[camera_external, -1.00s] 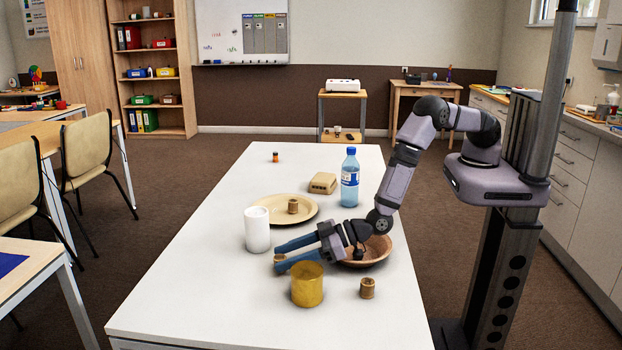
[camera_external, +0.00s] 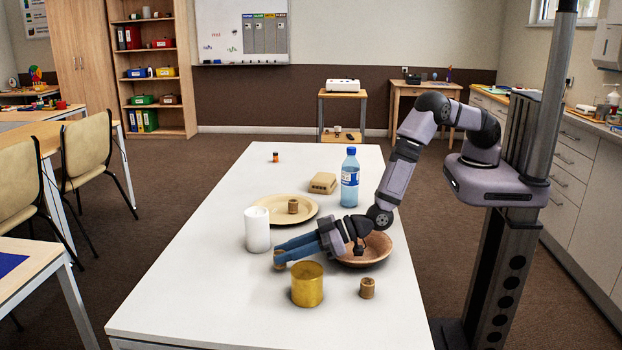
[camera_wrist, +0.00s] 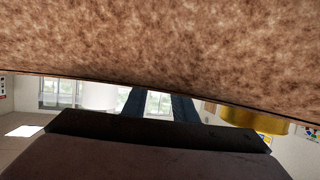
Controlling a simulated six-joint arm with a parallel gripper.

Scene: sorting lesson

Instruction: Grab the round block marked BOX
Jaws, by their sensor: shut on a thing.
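My gripper (camera_external: 280,255) reaches low over the table from the right, its blue fingers closed on a small tan round block (camera_external: 279,263) that is partly hidden by them. A similar round block (camera_external: 293,207) stands on the plate (camera_external: 262,217). Another round block (camera_external: 367,288) stands on the table at the front right, apart from my gripper. No marking can be read on any of the blocks, so I cannot tell which says BOX. In the wrist view my blue fingers (camera_wrist: 160,104) point away; the block does not show there.
A wooden bowl (camera_external: 375,253) sits beneath my wrist and its brown surface (camera_wrist: 160,45) fills the upper wrist view. A white cylinder (camera_external: 257,230) and a gold cylinder (camera_external: 307,285) flank my fingers. A bottle (camera_external: 350,180) and beige box (camera_external: 322,183) stand farther back. The front-left table is clear.

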